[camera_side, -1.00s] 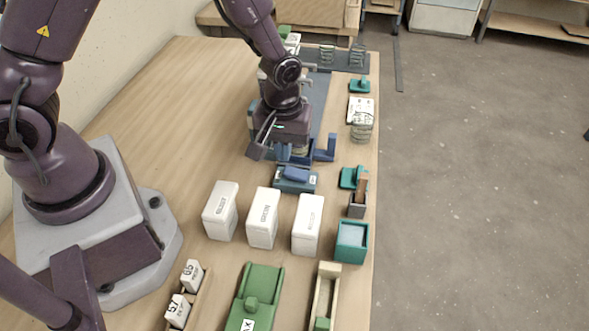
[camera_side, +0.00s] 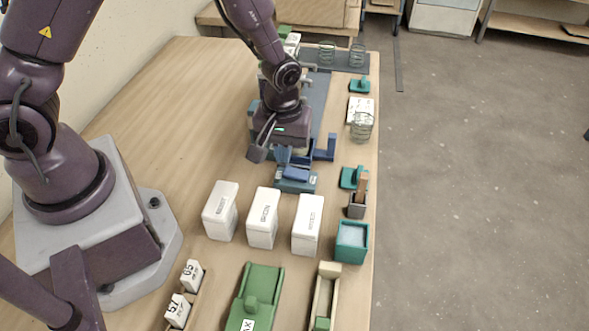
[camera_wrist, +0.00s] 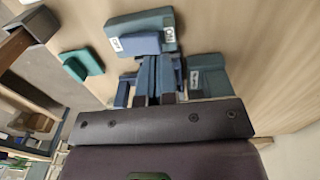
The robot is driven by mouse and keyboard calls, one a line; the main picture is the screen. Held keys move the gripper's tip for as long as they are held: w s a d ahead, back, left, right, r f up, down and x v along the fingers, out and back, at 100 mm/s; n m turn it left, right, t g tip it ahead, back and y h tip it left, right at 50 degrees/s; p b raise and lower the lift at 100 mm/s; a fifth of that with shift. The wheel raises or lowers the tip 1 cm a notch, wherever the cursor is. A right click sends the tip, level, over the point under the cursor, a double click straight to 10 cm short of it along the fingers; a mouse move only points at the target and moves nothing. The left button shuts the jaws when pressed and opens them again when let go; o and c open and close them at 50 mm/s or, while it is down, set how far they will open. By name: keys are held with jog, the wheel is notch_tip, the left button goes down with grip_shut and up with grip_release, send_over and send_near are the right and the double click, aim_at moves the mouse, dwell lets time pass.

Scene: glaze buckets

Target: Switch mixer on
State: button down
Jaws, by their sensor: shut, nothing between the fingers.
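The mixer switch (camera_side: 296,185) is a blue-grey box with a blue rocker (camera_side: 297,171) on top, standing behind the white containers. The rocker looks tilted. My gripper (camera_side: 286,157) is shut and empty, low at the far side of the switch. In the wrist view its blue fingers (camera_wrist: 158,78) are together, close beside the rocker; I cannot tell whether they touch it.
Several white containers (camera_side: 264,219) stand in a row in front of the switch. A blue bracket (camera_side: 325,150) and a teal block (camera_side: 349,178) are to the right. A teal bucket (camera_side: 352,243) stands near the table's right edge. Bare table lies left of my gripper.

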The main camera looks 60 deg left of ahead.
aim_at(285, 169)
jog(key=shift+f, duration=1.7)
jog(key=shift+r, duration=3.5)
